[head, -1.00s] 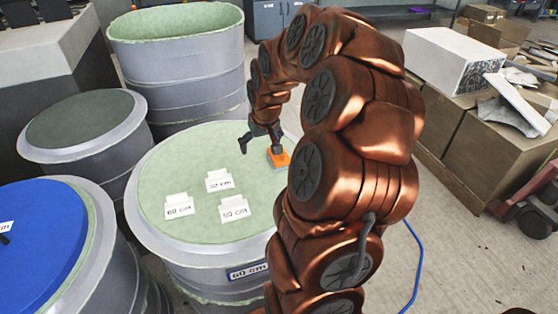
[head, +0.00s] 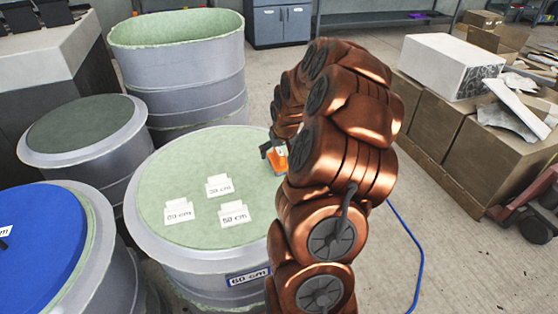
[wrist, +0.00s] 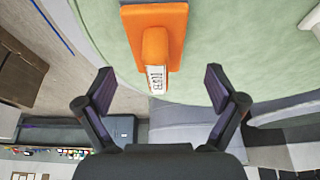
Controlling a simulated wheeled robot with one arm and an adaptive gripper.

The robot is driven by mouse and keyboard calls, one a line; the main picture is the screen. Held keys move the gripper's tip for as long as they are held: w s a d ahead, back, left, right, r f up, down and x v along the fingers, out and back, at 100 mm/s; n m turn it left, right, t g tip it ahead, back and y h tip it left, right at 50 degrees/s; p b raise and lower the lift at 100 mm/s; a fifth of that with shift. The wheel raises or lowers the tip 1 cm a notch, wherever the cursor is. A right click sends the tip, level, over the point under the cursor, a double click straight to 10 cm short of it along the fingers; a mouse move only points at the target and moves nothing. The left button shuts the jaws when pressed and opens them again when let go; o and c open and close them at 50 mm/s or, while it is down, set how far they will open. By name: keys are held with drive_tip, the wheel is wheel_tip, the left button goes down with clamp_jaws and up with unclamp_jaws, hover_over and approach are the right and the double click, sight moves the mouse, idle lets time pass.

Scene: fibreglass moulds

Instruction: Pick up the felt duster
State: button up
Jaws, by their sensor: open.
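The felt duster (head: 279,159) is an orange block lying on the pale green top of the 60 cm mould (head: 160,190), near its right edge. My arm covers part of it in the head view. In the wrist view the duster (wrist: 155,42) shows an orange base with a raised orange handle and a white label at the handle's end. My gripper (wrist: 160,85) is open and empty there, its two fingers spread left and right of the handle's line. The handle lies ahead of the fingertips, roughly centred between them. In the head view only one finger shows, beside the duster.
Three white cards (head: 219,185) with sizes in cm lie on the same mould top. A tall open mould (head: 180,70), a dark-topped mould (head: 85,125) and a blue-topped mould (head: 40,235) stand around it. Cardboard boxes (head: 490,150) stand at right.

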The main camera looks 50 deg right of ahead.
sight(278, 156)
drive_tip(key=shift+p+x, duration=0.3)
drive_tip(key=shift+x, duration=1.5)
drive_tip(key=shift+s, duration=0.1)
drive_tip(key=c, duration=1.3)
